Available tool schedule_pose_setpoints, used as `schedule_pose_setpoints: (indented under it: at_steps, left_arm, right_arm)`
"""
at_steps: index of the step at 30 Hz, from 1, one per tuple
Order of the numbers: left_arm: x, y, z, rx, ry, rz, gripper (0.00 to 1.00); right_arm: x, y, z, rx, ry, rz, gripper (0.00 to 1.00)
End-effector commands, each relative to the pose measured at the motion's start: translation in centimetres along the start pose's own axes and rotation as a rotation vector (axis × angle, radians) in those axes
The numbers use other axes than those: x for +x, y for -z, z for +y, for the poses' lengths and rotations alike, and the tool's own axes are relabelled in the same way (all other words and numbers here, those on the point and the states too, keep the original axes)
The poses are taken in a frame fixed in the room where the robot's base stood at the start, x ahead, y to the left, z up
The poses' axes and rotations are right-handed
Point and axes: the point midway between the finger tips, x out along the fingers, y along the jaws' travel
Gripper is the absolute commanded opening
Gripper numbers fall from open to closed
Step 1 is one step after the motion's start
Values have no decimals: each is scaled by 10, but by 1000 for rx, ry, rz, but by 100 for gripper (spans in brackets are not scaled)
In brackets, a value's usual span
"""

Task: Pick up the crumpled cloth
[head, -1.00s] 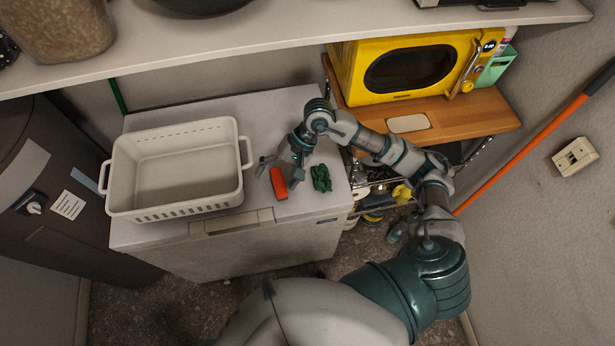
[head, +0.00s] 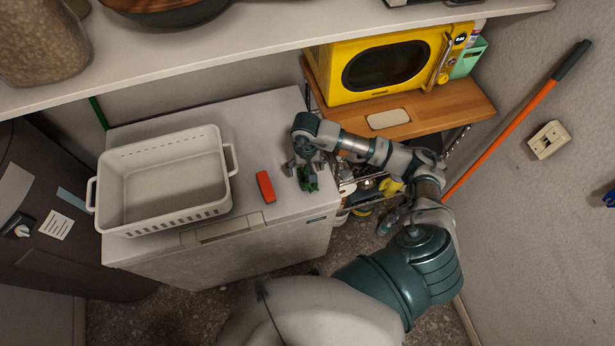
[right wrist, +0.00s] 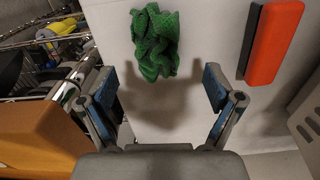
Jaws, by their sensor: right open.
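The crumpled cloth (head: 308,184) is green and lies on the white top of the chest-like appliance (head: 255,130), near its right edge. In the right wrist view the whole cloth (right wrist: 155,43) shows just beyond my fingertips, centred a little left between them. My right gripper (head: 303,168) is over the cloth and partly hides it in the head view. In the right wrist view the right gripper (right wrist: 160,88) is open with nothing between its fingers. My left gripper is not in view.
A red-orange block (head: 265,187) with a dark side lies left of the cloth; it also shows in the right wrist view (right wrist: 273,42). A white basket (head: 165,185) stands further left. A wire rack (head: 362,185) is close on the right. A shelf (head: 270,38) overhangs the back.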

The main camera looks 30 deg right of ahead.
Motion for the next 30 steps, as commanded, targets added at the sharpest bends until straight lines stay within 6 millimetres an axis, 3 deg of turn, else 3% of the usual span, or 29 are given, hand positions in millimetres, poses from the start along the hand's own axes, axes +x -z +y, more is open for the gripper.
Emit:
schedule_pose_setpoints:
  at_steps: [12,20,25,30]
  left_arm:
    - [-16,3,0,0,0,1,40]
    - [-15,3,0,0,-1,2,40]
    - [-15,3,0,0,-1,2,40]
    - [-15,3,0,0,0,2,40]
  right_arm:
    - [50,0,6,1,1,-1,91]
    - [54,0,6,0,1,1,91]
    - [54,0,6,0,1,1,51]
    - [54,0,6,0,1,0,47]
